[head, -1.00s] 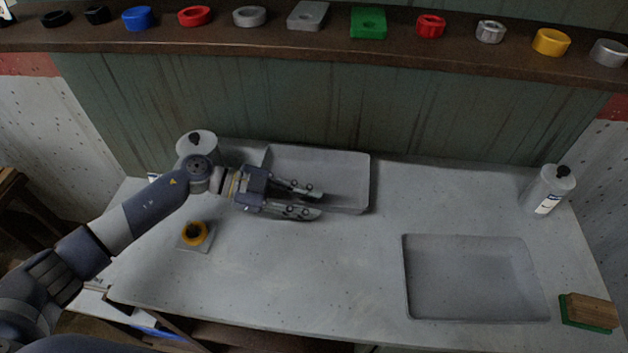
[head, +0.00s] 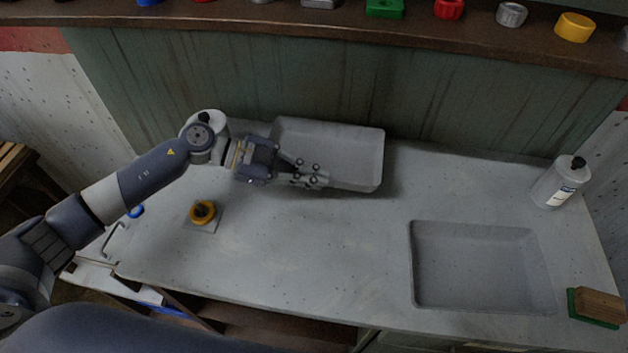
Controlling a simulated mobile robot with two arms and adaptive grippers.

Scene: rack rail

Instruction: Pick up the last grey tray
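The grey tray (head: 362,152) is a shallow rectangular box at the back of the counter, by the green wooden panel. My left gripper (head: 318,178) reaches it from the left. Its fingers are close together at the tray's near wall and appear shut on it. The tray seems slightly raised, with a shadow under its near right edge. The fingers hide part of the near wall. My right gripper is not in view.
A grey rectangular basin (head: 482,267) lies in the counter at the right. A white bottle (head: 555,186) and a wood-and-green brush (head: 598,306) are at the right. An orange knob on a plate (head: 203,212) sits left. The counter's middle is clear. A shelf (head: 300,27) with coloured parts runs above.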

